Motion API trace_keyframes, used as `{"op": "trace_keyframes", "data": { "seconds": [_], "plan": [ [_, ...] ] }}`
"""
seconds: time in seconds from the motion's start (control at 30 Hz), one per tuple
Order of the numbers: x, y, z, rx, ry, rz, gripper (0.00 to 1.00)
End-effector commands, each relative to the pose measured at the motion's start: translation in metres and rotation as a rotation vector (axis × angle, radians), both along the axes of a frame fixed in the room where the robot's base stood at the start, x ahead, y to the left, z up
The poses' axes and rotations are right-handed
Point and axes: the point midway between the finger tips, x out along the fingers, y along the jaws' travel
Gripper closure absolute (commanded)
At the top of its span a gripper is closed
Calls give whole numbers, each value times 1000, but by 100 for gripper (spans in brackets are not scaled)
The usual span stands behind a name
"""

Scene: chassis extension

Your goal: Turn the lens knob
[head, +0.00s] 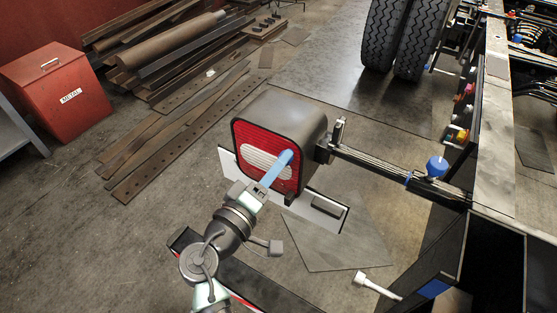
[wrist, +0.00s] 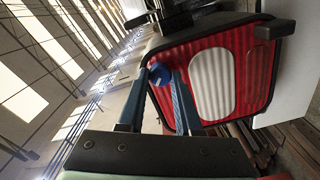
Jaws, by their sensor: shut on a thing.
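The tail light has a red ribbed lens (head: 250,133) with a white oval panel, in a dark box-shaped housing. The lens also fills the right of the wrist view (wrist: 250,60). A small round blue knob (wrist: 160,74) shows between my fingertips, by the lens edge. My gripper (head: 289,157) reaches up to the lens face from below in the head view, and its blue fingers hide the knob there. In the wrist view my gripper (wrist: 159,74) has its two fingers on either side of the knob, shut on it.
Another blue knob (head: 436,166) sits on the dark beam (head: 385,170) right of the housing. A white-tipped handle (head: 377,286) juts out below. Metal stock (head: 165,60) and a red metal bin (head: 60,95) lie behind at left. Truck tires (head: 405,35) stand at the back.

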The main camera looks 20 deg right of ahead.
Motion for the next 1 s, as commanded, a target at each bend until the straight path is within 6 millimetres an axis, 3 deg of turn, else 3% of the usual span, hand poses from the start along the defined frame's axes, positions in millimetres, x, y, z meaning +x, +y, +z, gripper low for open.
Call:
{"op": "trace_keyframes", "data": {
  "seconds": [1.0],
  "plan": [
    [0,1,1,-564,723,3,100]
  ]
}}
